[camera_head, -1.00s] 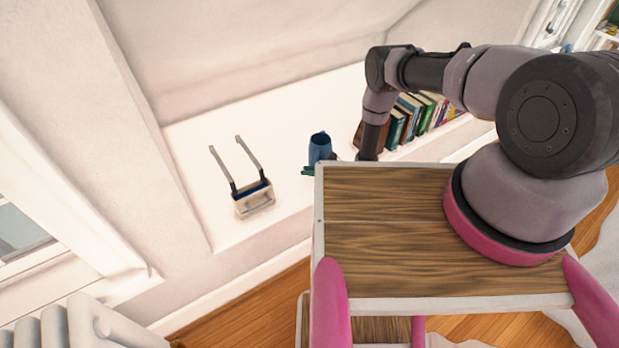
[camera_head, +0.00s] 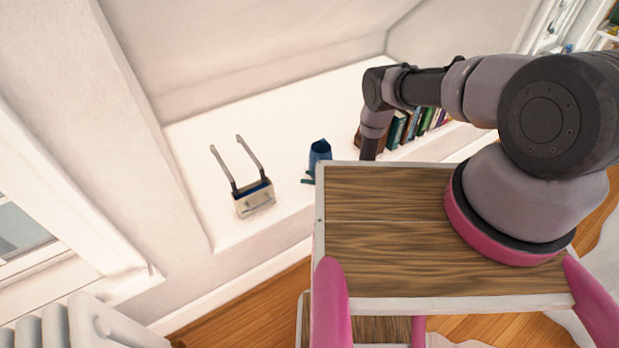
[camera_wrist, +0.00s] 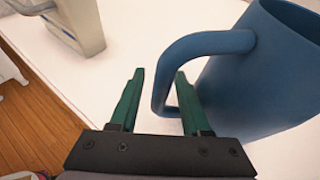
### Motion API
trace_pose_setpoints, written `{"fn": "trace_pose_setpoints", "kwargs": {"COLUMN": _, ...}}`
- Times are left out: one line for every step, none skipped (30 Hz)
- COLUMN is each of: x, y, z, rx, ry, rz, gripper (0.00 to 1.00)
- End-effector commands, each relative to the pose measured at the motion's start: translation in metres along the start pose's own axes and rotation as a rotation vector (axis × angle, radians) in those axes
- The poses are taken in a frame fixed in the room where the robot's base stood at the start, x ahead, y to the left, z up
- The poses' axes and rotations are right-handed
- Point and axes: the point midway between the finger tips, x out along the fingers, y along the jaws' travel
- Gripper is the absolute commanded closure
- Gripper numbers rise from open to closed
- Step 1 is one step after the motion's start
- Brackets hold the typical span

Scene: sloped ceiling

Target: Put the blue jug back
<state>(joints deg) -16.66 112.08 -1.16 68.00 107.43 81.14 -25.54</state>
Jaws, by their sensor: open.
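The blue jug (camera_head: 319,154) is on the white ledge, its lower part hidden behind my wooden-topped base in the head view. In the wrist view the jug (camera_wrist: 262,75) fills the right side, with its handle toward my gripper. My gripper (camera_wrist: 160,74) is open, with green fingers. The outer bar of the handle shows between the fingers, and the right finger appears inside the handle loop. Both fingers stand apart from each other; whether either touches the handle I cannot tell. In the head view the green fingertips (camera_head: 307,177) show just left of the jug's lower part.
A pale box with two upright arms (camera_head: 254,198) stands on the ledge left of the jug; its edge shows top left in the wrist view (camera_wrist: 75,25). A row of books (camera_head: 415,124) stands to the right. The ledge between box and jug is clear.

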Motion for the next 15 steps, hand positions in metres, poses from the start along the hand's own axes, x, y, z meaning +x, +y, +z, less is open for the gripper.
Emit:
{"fn": "trace_pose_setpoints", "kwargs": {"x": 0.000, "y": 0.000, "z": 0.001, "rx": 0.000, "ry": 0.000, "rz": 0.000, "gripper": 0.53}}
{"fn": "trace_pose_setpoints", "kwargs": {"x": -0.001, "y": 0.000, "z": 0.001, "rx": 0.000, "ry": 0.000, "rz": 0.000, "gripper": 0.53}}
{"fn": "trace_pose_setpoints", "kwargs": {"x": -0.004, "y": -0.001, "z": 0.001, "rx": 0.001, "ry": 0.000, "rz": -0.001, "gripper": 0.53}}
{"fn": "trace_pose_setpoints", "kwargs": {"x": -0.006, "y": -0.001, "z": 0.001, "rx": 0.002, "ry": 0.001, "rz": -0.002, "gripper": 0.53}}
{"fn": "trace_pose_setpoints", "kwargs": {"x": -0.010, "y": -0.001, "z": 0.000, "rx": 0.003, "ry": 0.001, "rz": -0.002, "gripper": 0.53}}
{"fn": "trace_pose_setpoints", "kwargs": {"x": -0.016, "y": -0.002, "z": 0.000, "rx": 0.002, "ry": 0.002, "rz": -0.002, "gripper": 0.53}}
{"fn": "trace_pose_setpoints", "kwargs": {"x": -0.021, "y": -0.002, "z": 0.001, "rx": 0.002, "ry": 0.002, "rz": -0.002, "gripper": 0.53}}
{"fn": "trace_pose_setpoints", "kwargs": {"x": -0.027, "y": -0.002, "z": 0.001, "rx": 0.004, "ry": 0.001, "rz": -0.004, "gripper": 0.53}}
{"fn": "trace_pose_setpoints", "kwargs": {"x": -0.035, "y": -0.002, "z": 0.001, "rx": 0.004, "ry": 0.001, "rz": -0.003, "gripper": 0.53}}
{"fn": "trace_pose_setpoints", "kwargs": {"x": -0.042, "y": -0.002, "z": 0.000, "rx": 0.005, "ry": 0.002, "rz": -0.003, "gripper": 0.53}}
{"fn": "trace_pose_setpoints", "kwargs": {"x": -0.049, "y": -0.002, "z": 0.001, "rx": 0.004, "ry": 0.002, "rz": -0.004, "gripper": 0.53}}
{"fn": "trace_pose_setpoints", "kwargs": {"x": -0.058, "y": -0.002, "z": 0.001, "rx": 0.005, "ry": 0.001, "rz": -0.004, "gripper": 0.53}}
{"fn": "trace_pose_setpoints", "kwargs": {"x": -0.065, "y": -0.002, "z": 0.001, "rx": 0.004, "ry": 0.001, "rz": -0.004, "gripper": 0.53}}
{"fn": "trace_pose_setpoints", "kwargs": {"x": -0.071, "y": -0.002, "z": 0.001, "rx": 0.004, "ry": 0.001, "rz": -0.003, "gripper": 0.53}}
{"fn": "trace_pose_setpoints", "kwargs": {"x": -0.079, "y": -0.002, "z": 0.001, "rx": 0.004, "ry": 0.001, "rz": -0.004, "gripper": 0.53}}
